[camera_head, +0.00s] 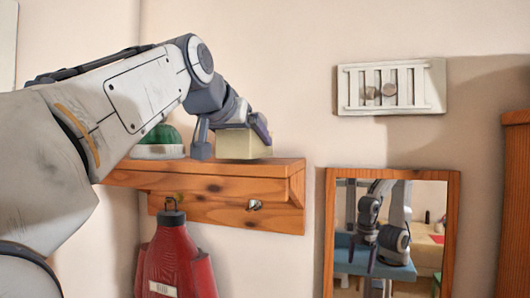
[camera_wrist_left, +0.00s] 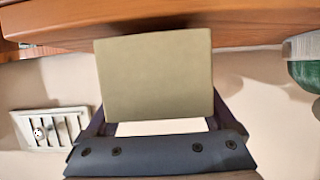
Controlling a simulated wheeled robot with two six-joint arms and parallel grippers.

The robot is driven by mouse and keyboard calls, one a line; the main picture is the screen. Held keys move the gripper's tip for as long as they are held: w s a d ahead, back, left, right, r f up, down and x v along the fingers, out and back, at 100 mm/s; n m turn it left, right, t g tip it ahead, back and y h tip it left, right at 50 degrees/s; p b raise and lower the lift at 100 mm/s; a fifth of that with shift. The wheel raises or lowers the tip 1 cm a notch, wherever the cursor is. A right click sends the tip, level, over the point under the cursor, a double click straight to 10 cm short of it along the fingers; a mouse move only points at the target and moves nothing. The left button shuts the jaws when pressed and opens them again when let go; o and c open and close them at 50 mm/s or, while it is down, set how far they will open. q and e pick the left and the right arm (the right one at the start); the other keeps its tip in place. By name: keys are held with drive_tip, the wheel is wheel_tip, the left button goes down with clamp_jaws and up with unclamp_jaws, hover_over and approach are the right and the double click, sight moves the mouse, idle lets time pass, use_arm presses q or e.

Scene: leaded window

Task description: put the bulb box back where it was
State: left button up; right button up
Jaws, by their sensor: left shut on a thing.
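The bulb box is a plain pale olive box (camera_head: 245,145) over the right part of the wooden shelf (camera_head: 230,180). My left gripper (camera_head: 231,140) is shut on it, one finger on each side. In the left wrist view the box (camera_wrist_left: 155,75) fills the space between the fingers of the left gripper (camera_wrist_left: 160,122), with the shelf edge (camera_wrist_left: 240,24) behind it. Its underside is at about the height of the shelf top; I cannot tell whether it touches. My right gripper is not seen directly.
A green domed thing in a pale dish (camera_head: 160,140) stands left of the box, partly behind my arm. A red item (camera_head: 172,262) hangs below the shelf. A barred white vent (camera_head: 390,87) and a wood-framed mirror (camera_head: 332,230) are on the wall to the right.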

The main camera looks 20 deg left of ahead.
use_arm(q)
drive_tip(key=shift+f, duration=0.45)
drive_tip(key=shift+r, duration=0.15)
drive_tip(key=shift+f, duration=0.2)
drive_tip(key=o, duration=1.2)
drive_tip(key=shift+c, duration=0.2)
drive_tip(key=shift+r, duration=0.2)
drive_tip(key=b+v, duration=0.1)
drive_tip(key=v, duration=1.1)
drive_tip(key=shift+b, duration=0.4)
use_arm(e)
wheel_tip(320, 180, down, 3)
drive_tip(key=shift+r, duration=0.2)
